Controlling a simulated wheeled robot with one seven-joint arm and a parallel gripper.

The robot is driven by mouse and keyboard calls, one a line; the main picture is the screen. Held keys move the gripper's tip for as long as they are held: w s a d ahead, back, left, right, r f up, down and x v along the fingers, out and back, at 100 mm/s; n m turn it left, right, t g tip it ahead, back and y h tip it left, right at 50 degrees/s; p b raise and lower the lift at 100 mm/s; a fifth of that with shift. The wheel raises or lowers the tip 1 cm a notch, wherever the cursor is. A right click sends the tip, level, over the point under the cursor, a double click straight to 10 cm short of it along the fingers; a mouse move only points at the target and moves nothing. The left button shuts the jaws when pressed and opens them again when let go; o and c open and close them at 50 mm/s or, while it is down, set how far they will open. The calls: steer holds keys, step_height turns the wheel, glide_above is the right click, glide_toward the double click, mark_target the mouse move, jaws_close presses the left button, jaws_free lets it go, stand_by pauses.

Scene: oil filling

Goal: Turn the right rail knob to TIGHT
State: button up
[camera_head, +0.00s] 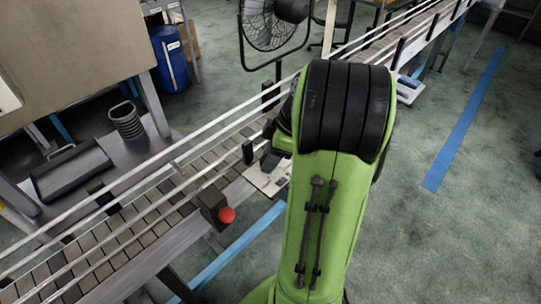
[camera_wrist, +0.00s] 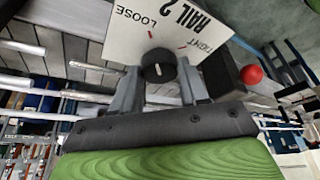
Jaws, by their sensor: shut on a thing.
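The rail knob (camera_wrist: 158,66) is black and round with a short white mark on its face. It sits at the edge of a white plate (camera_wrist: 110,40) lettered RAIL 2, LOOSE and TIGHT, with small red marks near the two words. My gripper (camera_wrist: 158,72) has one finger on each side of the knob and is shut on it. I cannot tell exactly which word the white mark lines up with. In the head view the white plate (camera_head: 262,182) shows beside my green arm, which hides most of the gripper and the knob.
A red button (camera_head: 226,214) on a dark box is close to the plate; the button also shows in the wrist view (camera_wrist: 251,74). The conveyor (camera_head: 110,245) with its metal rails runs diagonally past. A fan (camera_head: 268,25) and a blue barrel (camera_head: 168,58) stand behind.

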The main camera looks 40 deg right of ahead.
steer(key=m+t+h+b, duration=0.1)
steer(key=m, duration=0.3)
steer(key=shift+a, duration=0.15)
steer(key=m+h+b, duration=0.1)
steer(key=m+h, duration=0.1)
steer(key=m, duration=0.2)
steer(key=shift+a+m+b, duration=0.1)
steer(key=shift+m+b, duration=0.25)
steer(key=shift+m, duration=0.05)
steer(key=m+h, duration=0.1)
steer(key=m, duration=0.3)
steer(key=shift+a+h, duration=0.15)
steer(key=shift+h, duration=0.25)
steer(key=shift+m+g+h, duration=0.5)
steer(key=shift+m, duration=1.4)
steer(key=o, duration=1)
steer(key=shift+o, duration=0.2)
steer(key=shift+r, duration=0.1)
